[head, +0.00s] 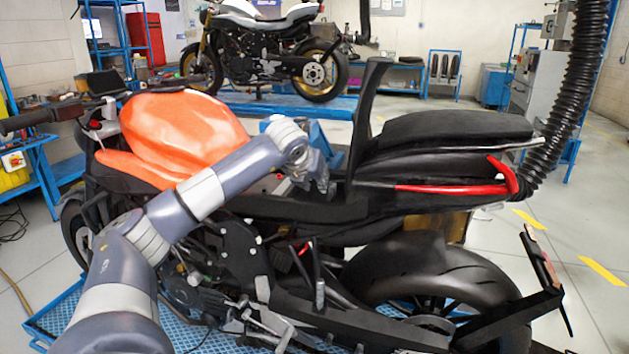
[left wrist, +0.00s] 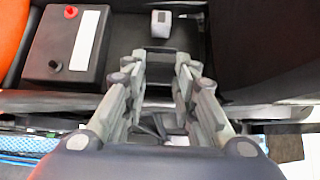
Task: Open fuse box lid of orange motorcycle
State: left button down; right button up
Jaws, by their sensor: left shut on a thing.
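The orange motorcycle (head: 185,128) stands side-on in the head view, with a black panel (head: 369,105) upright in front of its tail. My left gripper (head: 320,180) reaches down into the open bay behind the orange tank. In the left wrist view, my left gripper (left wrist: 164,72) is shut on a small dark piece (left wrist: 172,58) that looks like the fuse box lid. The fingers hide most of the fuse box, so I cannot tell whether the lid is tilted. My right gripper is not in view.
A black battery (left wrist: 66,48) with a white label lies left of the fingers in the left wrist view. A small grey block (left wrist: 161,22) is just beyond them. The black tail seat (head: 455,128) is close on the right. The bike stands above a blue platform (head: 60,322).

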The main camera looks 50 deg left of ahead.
pick_arm(q)
jog(key=shift+s+d+f, duration=0.1)
jog(key=shift+d+f, duration=0.1)
jog(key=shift+f, duration=0.45)
jog(key=c, duration=0.7)
grip_release()
jog(key=shift+a, duration=0.15)
jog(key=shift+r, duration=0.25)
jog(key=shift+r, duration=0.25)
jog(key=v, duration=1.1)
jog(key=shift+s+r, duration=0.25)
